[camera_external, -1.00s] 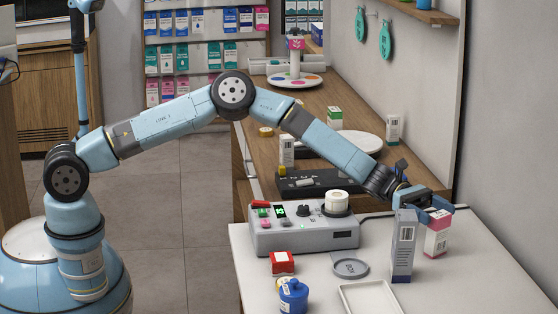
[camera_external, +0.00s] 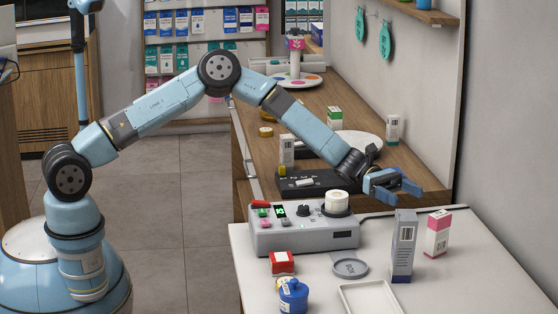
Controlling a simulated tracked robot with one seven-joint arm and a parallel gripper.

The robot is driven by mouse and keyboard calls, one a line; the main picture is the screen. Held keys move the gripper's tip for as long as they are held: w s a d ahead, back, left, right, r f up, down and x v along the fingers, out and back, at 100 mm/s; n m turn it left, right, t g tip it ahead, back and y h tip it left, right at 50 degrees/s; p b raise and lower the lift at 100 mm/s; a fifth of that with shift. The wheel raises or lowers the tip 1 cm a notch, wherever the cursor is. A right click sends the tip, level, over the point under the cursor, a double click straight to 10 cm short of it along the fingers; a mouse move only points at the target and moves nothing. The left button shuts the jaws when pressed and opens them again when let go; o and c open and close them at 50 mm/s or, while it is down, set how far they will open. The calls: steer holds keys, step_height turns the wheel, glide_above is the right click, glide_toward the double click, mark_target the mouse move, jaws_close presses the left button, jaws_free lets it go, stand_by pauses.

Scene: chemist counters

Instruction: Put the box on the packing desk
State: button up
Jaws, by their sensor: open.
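A tall grey box (camera_external: 403,246) with a barcode stands upright on the white desk (camera_external: 470,285). A shorter pink and white box (camera_external: 438,234) stands upright just behind it to the right, apart from it in the picture. I cannot tell which of these the task's box is, or whether the white desk is the packing desk. My gripper (camera_external: 412,191) is open and empty, in the air above and behind the grey box, with its fingers pointing right. It touches neither box.
A grey device (camera_external: 305,237) with knobs and a white roll (camera_external: 337,203) stands at the desk's back left. A red box (camera_external: 282,262), blue jar (camera_external: 293,296), round grey dish (camera_external: 350,268) and white tray (camera_external: 372,299) lie in front. Small boxes stand on the wooden counter (camera_external: 290,110).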

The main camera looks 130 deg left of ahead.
steer(key=d+r+m+g+h, duration=0.1)
steer(key=d+r+m+g, duration=0.25)
steer(key=d, duration=0.65)
steer(key=d+r+m+g+h, duration=0.25)
steer(key=d+r+m, duration=0.25)
steer(key=d, duration=0.5)
steer(key=s+d+r+m+g+y, duration=0.25)
steer(key=s+d+r+m, duration=0.2)
steer(key=s+d, duration=0.4)
steer(key=s+d+r+m+g+y, duration=0.1)
steer(key=s+d+r+m+g, duration=0.3)
steer(key=d, duration=0.7)
steer(key=s+d+r+m+y, duration=0.2)
steer(key=s+d+m, duration=0.2)
steer(key=s, duration=0.7)
steer(key=s+d+r+m+y, duration=0.25)
steer(key=s+d+m, duration=0.2)
steer(key=s, duration=0.65)
steer(key=s+a+m+t+y, duration=0.1)
steer(key=s+m, duration=0.5)
steer(key=s, duration=1.2)
steer(key=shift+a+f+y, duration=0.3)
steer(key=shift+f+y, duration=0.1)
steer(key=shift+y, duration=0.25)
